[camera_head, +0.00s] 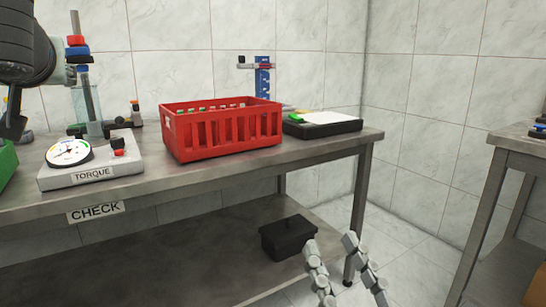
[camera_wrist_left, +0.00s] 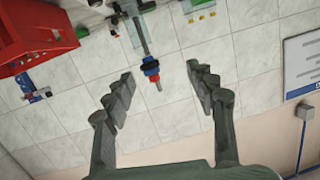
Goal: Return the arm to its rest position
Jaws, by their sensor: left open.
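My left arm comes in at the upper left of the head view, where its dark grey links are cut off by the frame edge. In the left wrist view my left gripper (camera_wrist_left: 160,72) has its two fingers spread wide, with nothing held between them. A vertical rod with blue and red rings (camera_wrist_left: 150,66) shows beyond the gap, apart from the fingers. My right gripper (camera_head: 331,243) shows at the bottom of the head view, in front of the bench. Its two fingers are apart and nothing is between them.
A metal bench (camera_head: 225,172) holds a torque gauge (camera_head: 92,167), a ringed post (camera_head: 78,50), a red crate (camera_head: 222,130) with small items and a dark tray (camera_head: 322,125). A black box (camera_head: 288,237) stands on the lower shelf. A second table (camera_head: 520,146) is at right.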

